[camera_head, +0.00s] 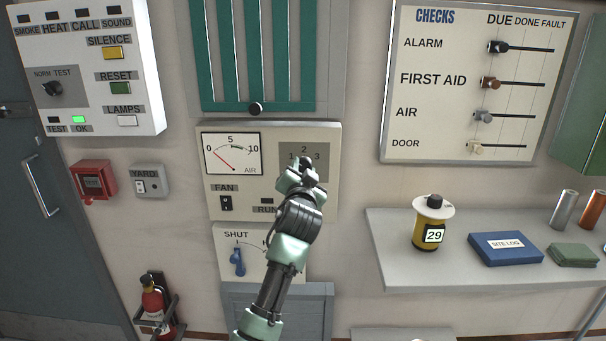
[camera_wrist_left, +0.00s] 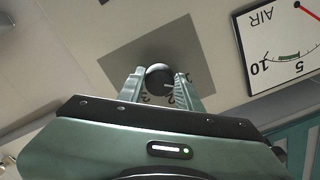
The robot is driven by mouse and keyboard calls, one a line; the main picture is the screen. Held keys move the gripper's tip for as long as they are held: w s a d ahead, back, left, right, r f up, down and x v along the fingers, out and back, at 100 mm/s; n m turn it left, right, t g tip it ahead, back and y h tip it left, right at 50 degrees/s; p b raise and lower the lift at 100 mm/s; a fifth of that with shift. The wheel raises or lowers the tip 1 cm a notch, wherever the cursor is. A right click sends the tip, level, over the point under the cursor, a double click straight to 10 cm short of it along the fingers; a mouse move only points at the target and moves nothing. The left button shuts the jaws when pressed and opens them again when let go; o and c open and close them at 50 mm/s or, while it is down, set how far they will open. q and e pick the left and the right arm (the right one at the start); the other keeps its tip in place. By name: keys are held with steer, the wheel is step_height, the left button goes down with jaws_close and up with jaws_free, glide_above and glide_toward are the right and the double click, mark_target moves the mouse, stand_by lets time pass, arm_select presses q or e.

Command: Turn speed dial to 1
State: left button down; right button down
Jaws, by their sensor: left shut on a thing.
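The speed dial is a dark round knob (camera_wrist_left: 159,76) on a grey square plate marked 1, 2 and 3. My left gripper (camera_head: 303,172) is at this plate (camera_head: 318,160) on the fan panel, and its hand hides the knob in the head view. In the left wrist view my left gripper (camera_wrist_left: 160,85) has one finger on each side of the knob and is shut on it. A short pale mark on the knob points to the lower right there, around the 1 and 2 side; the exact setting is hard to tell. My right gripper is not in view.
The air gauge (camera_head: 231,153) left of the dial has its red needle near 0. The fan switch (camera_head: 226,202) sits below it. A blue shut lever (camera_head: 238,262) is under the panel. A shelf (camera_head: 390,270) at right bears a yellow canister (camera_head: 425,233) and a blue book (camera_head: 505,250).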

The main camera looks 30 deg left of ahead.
arm_select(q)
steer(key=shift+f+n, duration=0.15)
steer(key=shift+n, duration=0.45)
steer(key=c, duration=0.9)
jaws_free()
steer(key=shift+c, duration=0.2)
steer(key=b+v, duration=0.2)
steer(key=v, duration=0.6)
steer(key=shift+w+a, duration=0.1)
